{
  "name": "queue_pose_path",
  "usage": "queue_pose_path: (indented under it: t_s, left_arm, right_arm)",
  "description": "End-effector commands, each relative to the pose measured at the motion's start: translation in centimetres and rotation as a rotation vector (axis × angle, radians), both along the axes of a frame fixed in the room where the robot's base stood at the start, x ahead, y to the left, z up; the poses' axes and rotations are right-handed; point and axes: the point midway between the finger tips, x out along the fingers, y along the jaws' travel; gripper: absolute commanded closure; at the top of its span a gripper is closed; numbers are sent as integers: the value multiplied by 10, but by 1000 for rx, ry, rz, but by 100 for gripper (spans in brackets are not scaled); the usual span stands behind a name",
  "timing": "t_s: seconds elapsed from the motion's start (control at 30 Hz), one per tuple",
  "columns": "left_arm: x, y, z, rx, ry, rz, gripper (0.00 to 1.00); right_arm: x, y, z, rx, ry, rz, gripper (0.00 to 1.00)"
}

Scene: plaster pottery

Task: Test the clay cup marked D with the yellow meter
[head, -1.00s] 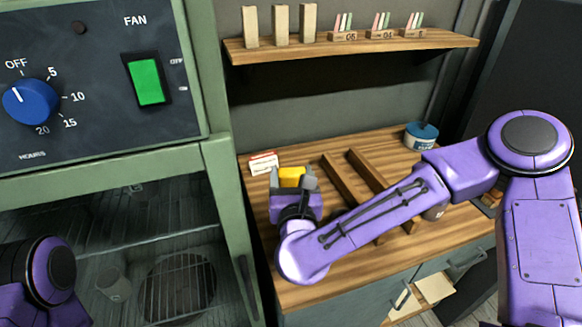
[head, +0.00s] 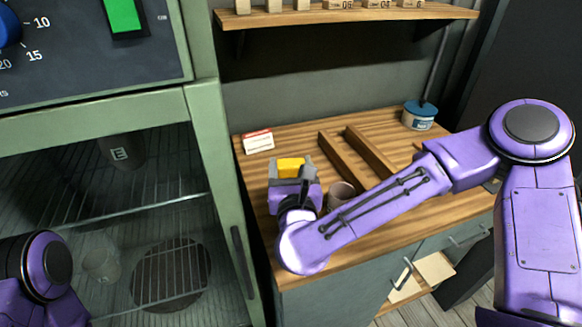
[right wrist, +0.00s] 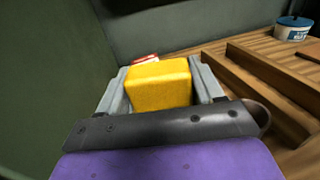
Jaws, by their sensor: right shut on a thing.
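The yellow meter (head: 290,167) is between the fingers of my right gripper (head: 291,171), which is shut on it above the left part of the wooden worktop. The meter also fills the jaws in the right wrist view (right wrist: 160,85). A brownish clay cup (head: 341,193) stands on the worktop just right of this gripper, partly behind my right arm; no letter on it is readable. A dark cup marked E (head: 126,151) is in the cabinet on the left. A paler cup (head: 100,263) is lower inside it, its mark unreadable. I cannot make out a D. My left gripper is out of view.
A red-and-white card (head: 258,142) stands at the worktop's back left. Wooden rails (head: 345,158) lie mid-worktop, with a blue-lidded tub (head: 419,115) behind at right. The green cabinet frame (head: 222,190) borders the worktop's left side. A shelf (head: 345,17) hangs above.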

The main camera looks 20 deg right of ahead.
Motion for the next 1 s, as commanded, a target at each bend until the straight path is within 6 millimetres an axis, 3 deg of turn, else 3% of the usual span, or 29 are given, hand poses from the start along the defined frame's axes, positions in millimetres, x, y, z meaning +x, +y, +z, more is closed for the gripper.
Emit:
queue_pose_path:
  t_s: [1.0]
  left_arm:
    - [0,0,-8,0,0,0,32]
  right_arm:
    - [0,0,-7,1,-1,0,76]
